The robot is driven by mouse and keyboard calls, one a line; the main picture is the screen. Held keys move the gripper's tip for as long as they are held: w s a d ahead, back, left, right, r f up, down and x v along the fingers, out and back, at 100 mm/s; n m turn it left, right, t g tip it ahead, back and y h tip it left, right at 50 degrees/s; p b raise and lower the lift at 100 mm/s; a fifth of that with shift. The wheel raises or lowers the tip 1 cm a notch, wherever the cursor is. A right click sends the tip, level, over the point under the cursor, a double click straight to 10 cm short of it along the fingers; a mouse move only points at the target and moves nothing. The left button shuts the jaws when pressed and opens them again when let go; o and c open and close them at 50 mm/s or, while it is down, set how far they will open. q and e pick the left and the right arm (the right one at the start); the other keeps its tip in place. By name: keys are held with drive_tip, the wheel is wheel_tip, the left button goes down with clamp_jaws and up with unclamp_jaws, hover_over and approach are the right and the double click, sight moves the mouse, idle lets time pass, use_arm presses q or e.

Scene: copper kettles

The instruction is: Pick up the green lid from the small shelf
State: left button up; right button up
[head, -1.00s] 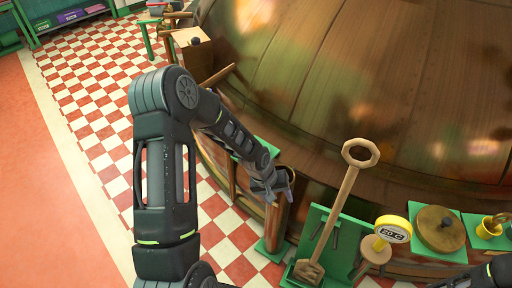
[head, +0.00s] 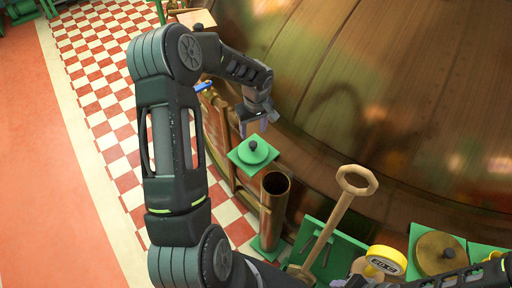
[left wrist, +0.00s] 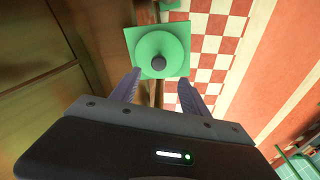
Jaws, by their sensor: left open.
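The green lid (head: 244,153) is a round disc with a dark knob. It lies on the small square green shelf (head: 234,156) beside the big copper kettle. In the left wrist view the lid (left wrist: 165,45) sits on the shelf (left wrist: 132,33), just beyond my fingertips. My left gripper (head: 258,126) is open and empty, close to the lid on its far side in the head view. In the left wrist view the knob shows between the lines of the two fingers (left wrist: 160,82). Part of my right arm shows at the lower right of the head view; its fingers are not clear.
The copper kettle (head: 400,110) fills the right side. An upright open copper tube (head: 274,205) stands close to the shelf. A wooden paddle (head: 330,225), a yellow gauge (head: 386,260) and a round wooden lid (head: 438,253) are at lower right. Checkered floor (head: 110,110) is free at left.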

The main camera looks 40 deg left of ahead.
sight(253, 143)
use_arm(q)
drive_tip(key=shift+w+a+f, duration=0.1)
drive_tip(key=shift+w+f, duration=0.05)
drive_tip(key=shift+f, duration=1.2)
drive_tip(key=shift+f+p, duration=0.45)
drive_tip(key=shift+f, duration=0.1)
drive_tip(key=f, duration=0.2)
drive_tip(key=f+p, duration=0.1)
drive_tip(key=f, duration=0.1)
drive_tip(key=shift+w+a, duration=0.15)
drive_tip(key=shift+w, duration=0.05)
clamp_jaws()
idle(0.5)
